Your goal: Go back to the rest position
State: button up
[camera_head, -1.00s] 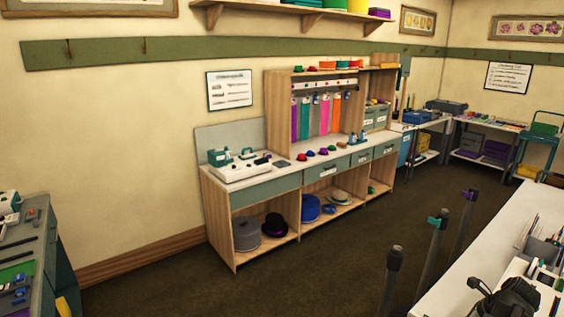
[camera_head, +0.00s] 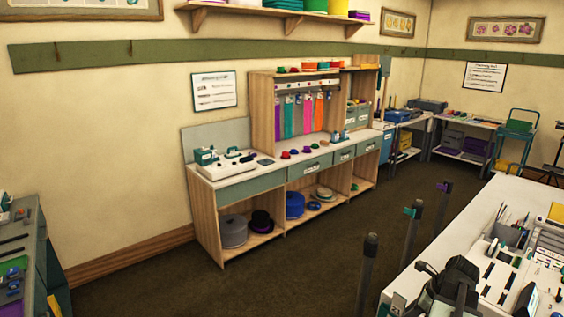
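I cannot make out my gripper in this view, so its state and anything in it are hidden from me. A dark jointed object (camera_head: 458,284) stands at the near part of the white table, at the bottom right. I cannot tell exactly what it is.
The white table (camera_head: 478,212) fills the lower right, with a pen holder (camera_head: 511,236) and small items. Dark posts (camera_head: 410,238) stand along its left side. A wooden workbench (camera_head: 206,212) stands at the wall. A grey bench (camera_head: 40,262) is at left. The dark floor (camera_head: 285,270) between is open.

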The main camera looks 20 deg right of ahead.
jog(key=w+a+n+g, duration=0.1)
jog(key=w+a+n, duration=0.2)
jog(key=w+a, duration=0.55)
jog(key=w+a+n+g, duration=0.1)
jog(key=w+a+n, duration=0.35)
jog(key=a, duration=0.75)
jog(key=w+a+f+n+g+h, duration=0.2)
jog(key=a+n, duration=2.1)
jog(key=a, duration=0.1)
jog(key=shift+w, duration=0.2)
